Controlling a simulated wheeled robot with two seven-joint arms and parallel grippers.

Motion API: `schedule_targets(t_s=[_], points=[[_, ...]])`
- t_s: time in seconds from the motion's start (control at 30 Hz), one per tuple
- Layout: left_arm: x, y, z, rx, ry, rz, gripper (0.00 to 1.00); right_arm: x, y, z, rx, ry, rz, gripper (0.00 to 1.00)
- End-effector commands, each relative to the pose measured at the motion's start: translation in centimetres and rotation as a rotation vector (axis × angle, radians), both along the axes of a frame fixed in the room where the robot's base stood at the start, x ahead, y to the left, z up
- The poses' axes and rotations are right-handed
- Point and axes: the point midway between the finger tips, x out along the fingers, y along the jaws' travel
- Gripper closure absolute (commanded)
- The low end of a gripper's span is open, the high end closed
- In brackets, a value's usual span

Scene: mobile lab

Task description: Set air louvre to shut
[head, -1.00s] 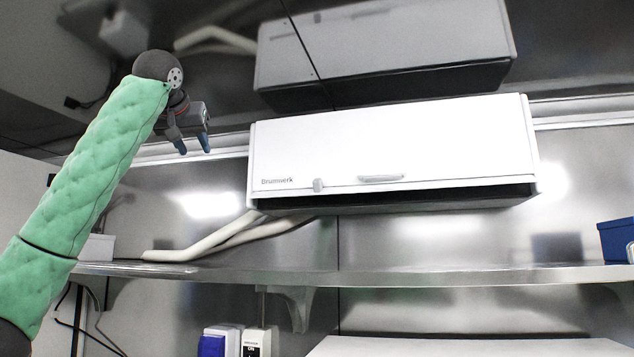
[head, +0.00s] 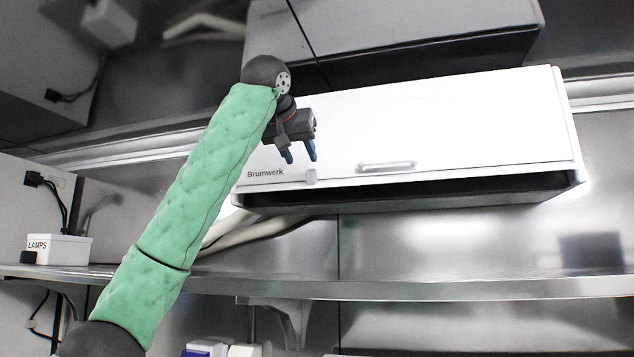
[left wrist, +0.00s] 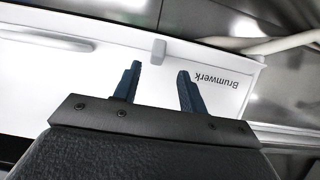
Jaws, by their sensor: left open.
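The white air unit marked Brumwerk (head: 440,125) hangs on the metal wall above the shelf. A dark open slot (head: 400,192) runs along its lower front. A small pale tab (head: 311,176) sits on the lower front edge; it also shows in the left wrist view (left wrist: 158,52), just beyond the fingertips. A longer light handle-like bar (head: 387,166) is to its right. My left gripper (head: 299,158) is open and empty, with blue fingers pointing down, in front of the unit's left part and just above the tab. It also shows in the left wrist view (left wrist: 158,80). My right gripper is not in view.
A metal shelf (head: 430,289) runs across below the unit. A white box marked LAMPS (head: 57,249) stands on its left end. Pale hoses (head: 265,230) leave the unit below left. The space under the unit's right part is clear.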

Motion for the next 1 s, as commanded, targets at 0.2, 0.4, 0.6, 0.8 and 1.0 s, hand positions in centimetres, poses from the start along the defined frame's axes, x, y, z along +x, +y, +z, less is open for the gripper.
schedule_targets(t_s=[0.2, 0.4, 0.6, 0.8, 1.0], points=[[0.7, -0.4, -0.1, 0.002, 0.001, -0.002, 0.58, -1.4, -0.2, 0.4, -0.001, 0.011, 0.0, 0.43], [2.8, -1.0, -0.8, 0.001, 0.002, -0.002, 0.58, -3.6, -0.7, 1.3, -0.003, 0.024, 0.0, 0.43], [5.2, -1.8, -1.9, 0.001, 0.001, -0.001, 0.58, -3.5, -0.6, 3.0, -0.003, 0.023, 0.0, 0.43], [6.5, -2.2, -2.7, 0.001, 0.0, -0.001, 0.58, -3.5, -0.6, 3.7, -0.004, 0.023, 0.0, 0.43], [6.8, -2.4, -3.0, 0.0, -0.001, -0.001, 0.58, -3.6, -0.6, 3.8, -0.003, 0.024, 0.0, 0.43]])
